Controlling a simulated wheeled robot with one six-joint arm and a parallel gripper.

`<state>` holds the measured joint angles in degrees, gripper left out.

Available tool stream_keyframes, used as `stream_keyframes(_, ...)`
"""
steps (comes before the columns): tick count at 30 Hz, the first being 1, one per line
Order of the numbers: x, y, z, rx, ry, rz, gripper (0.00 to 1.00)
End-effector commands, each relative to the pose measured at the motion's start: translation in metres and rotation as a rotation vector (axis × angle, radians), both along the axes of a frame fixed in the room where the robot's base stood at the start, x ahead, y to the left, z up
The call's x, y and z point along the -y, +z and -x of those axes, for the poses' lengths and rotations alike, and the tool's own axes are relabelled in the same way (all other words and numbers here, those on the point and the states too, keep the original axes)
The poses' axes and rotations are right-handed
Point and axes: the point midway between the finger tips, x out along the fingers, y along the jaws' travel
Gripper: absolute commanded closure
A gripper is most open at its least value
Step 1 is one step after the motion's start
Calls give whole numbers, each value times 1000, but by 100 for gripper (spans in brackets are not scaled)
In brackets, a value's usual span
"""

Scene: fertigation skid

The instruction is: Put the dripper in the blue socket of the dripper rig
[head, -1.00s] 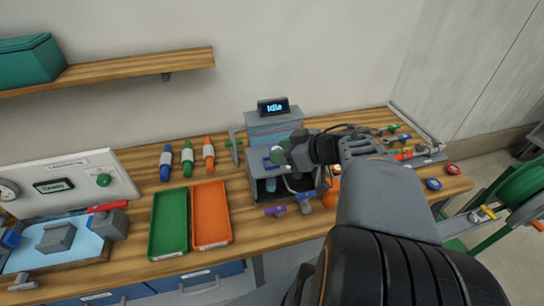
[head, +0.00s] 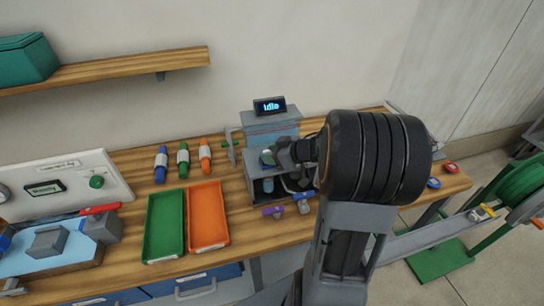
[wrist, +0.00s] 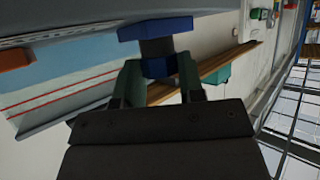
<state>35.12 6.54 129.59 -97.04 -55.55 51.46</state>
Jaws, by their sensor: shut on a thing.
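My gripper (head: 268,157) is at the front of what appears to be the dripper rig (head: 272,125), a grey and light-blue box on the bench. In the wrist view its green fingers (wrist: 160,80) are shut on a dripper (wrist: 158,67), blue with a dark middle. A wide blue bar (wrist: 155,29) lies just beyond the fingertips, in line with the dripper. I cannot tell whether this bar is the dripper's end or the blue socket. An orange block (wrist: 15,58) shows at the left of the wrist view. In the head view my gripper and arm hide the sockets.
A display (head: 270,106) on the box reads "Idle". A purple T-shaped fitting (head: 273,211) and a grey one (head: 303,203) lie in front. Green (head: 148,228) and orange (head: 221,213) trays stand left.

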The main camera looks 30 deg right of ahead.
Motion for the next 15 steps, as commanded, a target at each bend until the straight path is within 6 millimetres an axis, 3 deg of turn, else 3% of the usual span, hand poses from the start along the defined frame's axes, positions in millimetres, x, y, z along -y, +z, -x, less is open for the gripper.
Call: stream_keyframes(15, 0, -10, 0, -2, -2, 0, 86)
